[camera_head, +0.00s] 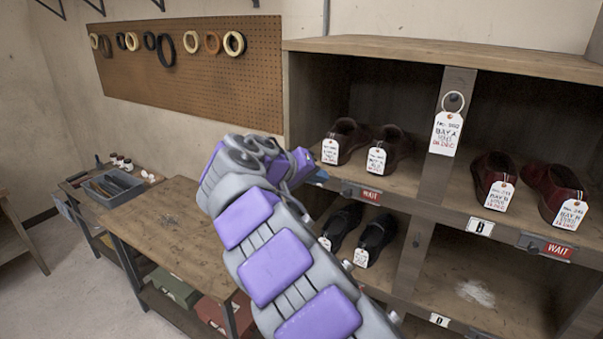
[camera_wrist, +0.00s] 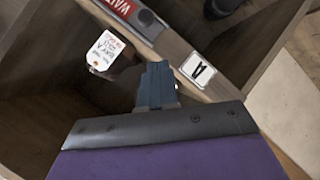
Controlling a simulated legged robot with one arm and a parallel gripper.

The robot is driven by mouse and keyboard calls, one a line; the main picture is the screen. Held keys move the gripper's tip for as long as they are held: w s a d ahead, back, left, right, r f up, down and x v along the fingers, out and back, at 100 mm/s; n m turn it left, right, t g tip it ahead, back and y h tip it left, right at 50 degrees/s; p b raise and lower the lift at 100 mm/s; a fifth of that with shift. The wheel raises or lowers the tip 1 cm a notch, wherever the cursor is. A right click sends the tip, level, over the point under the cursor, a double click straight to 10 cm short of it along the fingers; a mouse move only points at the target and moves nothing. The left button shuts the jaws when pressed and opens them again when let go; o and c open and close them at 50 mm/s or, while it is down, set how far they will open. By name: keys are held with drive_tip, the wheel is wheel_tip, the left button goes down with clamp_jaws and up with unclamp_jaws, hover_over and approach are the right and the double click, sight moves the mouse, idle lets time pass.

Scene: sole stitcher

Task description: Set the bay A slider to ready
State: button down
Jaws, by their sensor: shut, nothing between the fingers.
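The bay A slider (camera_head: 362,193) is on the front edge of the shelf under the upper left bay. Its red window reads WAIT, and a dark knob (camera_head: 346,191) sits at the left of the red. In the wrist view, which is turned nearly upside down, the slider's knob (camera_wrist: 146,18) is at the top, beside the red WAIT. The white A label (camera_wrist: 199,70) shows right of my fingers; my gripper hides it in the head view. My gripper (camera_head: 319,175) is shut and empty, just left of the knob. In the wrist view the fingertips (camera_wrist: 156,68) look apart from the slider.
Dark red tagged shoes (camera_head: 350,139) stand in bay A above the slider; black shoes (camera_head: 378,236) stand below. Bay B's slider (camera_head: 545,245) at right also reads WAIT. A hanging tag (camera_head: 446,133) is on the divider. A wooden bench (camera_head: 165,220) stands at left.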

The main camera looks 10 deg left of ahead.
sight(357, 194)
drive_tip(key=d, duration=0.1)
drive_tip(key=d+f, duration=0.1)
drive_tip(key=d, duration=0.1)
drive_tip(key=shift+w+d+f, duration=0.1)
drive_tip(key=shift+w+d, duration=0.05)
drive_tip(key=shift+d, duration=0.1)
drive_tip(key=shift+d+f, duration=0.2)
drive_tip(key=shift+d, duration=0.05)
drive_tip(key=shift+d+f, duration=0.1)
drive_tip(key=shift+f, duration=0.4)
drive_tip(key=shift+a+f, duration=0.25)
drive_tip(key=shift+a, duration=0.1)
drive_tip(key=shift+s+d+r+b, duration=0.1)
drive_tip(key=shift+s+d+b, duration=0.3)
drive_tip(key=shift+d, duration=0.65)
drive_tip(key=shift+s+d+f+b, duration=0.1)
drive_tip(key=shift+s+d+b, duration=0.25)
drive_tip(key=shift+d, duration=0.65)
drive_tip(key=shift+s+d+r+b, duration=0.1)
drive_tip(key=shift+s+d+b, duration=0.3)
drive_tip(key=shift+d, duration=0.65)
drive_tip(key=shift+w, duration=0.15)
drive_tip(key=shift+a, duration=0.1)
